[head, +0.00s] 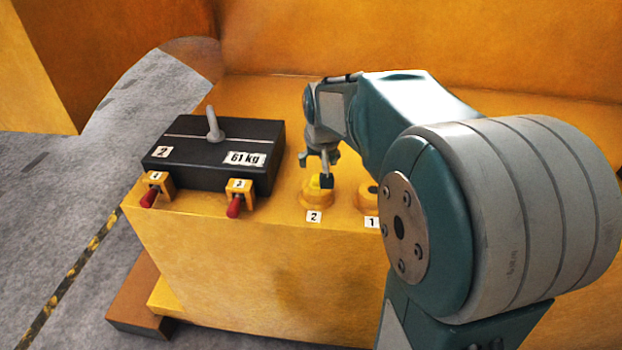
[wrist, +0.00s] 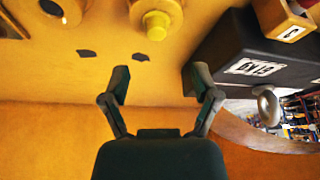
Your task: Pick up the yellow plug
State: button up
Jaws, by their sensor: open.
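The yellow plug (head: 315,183) sits upright in a round yellow collar (head: 316,197) above the label 2. A dark fingertip partly covers it in the head view. In the wrist view the yellow plug (wrist: 157,24) shows whole near the top edge, with the collar around its base. My gripper (head: 317,170) is over the ledge close to the plug. In the wrist view my gripper (wrist: 160,79) has its two dark fingers spread apart with nothing between them. The plug lies beyond the fingertips there, roughly centred between them and apart from them.
A black 61 kg block (head: 215,152) with a grey eye (head: 213,128) stands left of the plug. Two yellow clamps with red handles (head: 234,206) (head: 149,197) sit at its front. A second collar (head: 368,196) with a dark hole, by label 1, is at the right. A yellow wall rises behind.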

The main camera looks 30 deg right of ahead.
aim_at(317, 177)
jog(key=x, duration=0.4)
jog(key=shift+d+f, duration=0.15)
jog(key=shift+f, duration=0.2)
jog(key=x, duration=0.5)
jog(key=shift+w+d+r, duration=0.15)
jog(key=shift+w, duration=0.1)
jog(key=shift+d, duration=0.15)
jog(key=c, duration=0.8)
jog(key=shift+c, duration=0.2)
